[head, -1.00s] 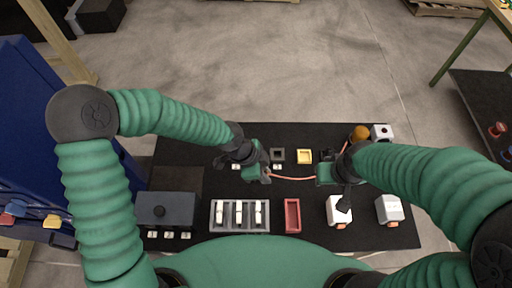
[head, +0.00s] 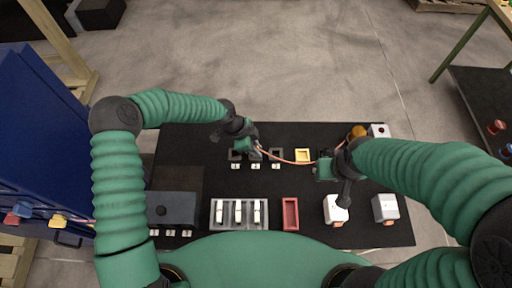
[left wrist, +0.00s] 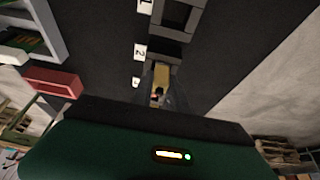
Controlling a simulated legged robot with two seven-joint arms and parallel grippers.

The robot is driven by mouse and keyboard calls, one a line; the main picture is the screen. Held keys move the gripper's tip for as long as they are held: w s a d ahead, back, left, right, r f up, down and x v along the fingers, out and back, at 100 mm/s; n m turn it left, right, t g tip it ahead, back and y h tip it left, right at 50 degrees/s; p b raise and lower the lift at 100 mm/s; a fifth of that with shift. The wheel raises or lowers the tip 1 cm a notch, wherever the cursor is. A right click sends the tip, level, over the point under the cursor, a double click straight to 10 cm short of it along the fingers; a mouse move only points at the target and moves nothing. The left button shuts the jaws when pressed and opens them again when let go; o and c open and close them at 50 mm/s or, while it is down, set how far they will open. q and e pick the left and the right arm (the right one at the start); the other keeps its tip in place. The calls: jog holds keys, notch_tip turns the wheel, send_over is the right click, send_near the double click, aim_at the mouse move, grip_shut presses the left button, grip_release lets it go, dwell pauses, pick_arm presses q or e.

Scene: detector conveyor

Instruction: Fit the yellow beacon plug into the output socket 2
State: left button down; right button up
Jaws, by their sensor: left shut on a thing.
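My left gripper (head: 257,150) is shut on the yellow beacon plug (left wrist: 161,76), which shows between the fingers in the left wrist view. An orange cable (head: 290,161) runs from it to my right gripper (head: 325,168), whose fingers are not clear. The left gripper is over the socket row, close to the middle socket, output socket 2 (left wrist: 164,51); its label "2" (left wrist: 140,52) shows in the left wrist view. The plug tip is beside or over that socket; I cannot tell whether it touches. An orange beacon dome (head: 358,132) is behind the right gripper.
A grey slotted rack (head: 239,227), a red tray (head: 291,213), a grey box (head: 174,209) and white blocks (head: 385,207) stand nearer me on the black table (head: 210,135).

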pick_arm(q)
jog(key=c, duration=1.3)
grip_release()
jog(key=shift+s, duration=0.1)
jog(key=shift+r, duration=0.2)
jog(key=v, duration=1.2)
jog(key=s+a+r+n+t+y, duration=0.1)
jog(key=s+a+r+n+y, duration=0.1)
jog(key=s+a+n, duration=0.5)
jog(key=s+a+r+n+t+y, duration=0.1)
jog(key=s+a+r+n+y, duration=0.1)
jog(key=s+a+n, duration=0.6)
jog(key=s+n, duration=0.2)
jog(key=n, duration=0.1)
jog(key=shift+a+t+b, duration=0.25)
jog(key=shift+t+b, duration=0.05)
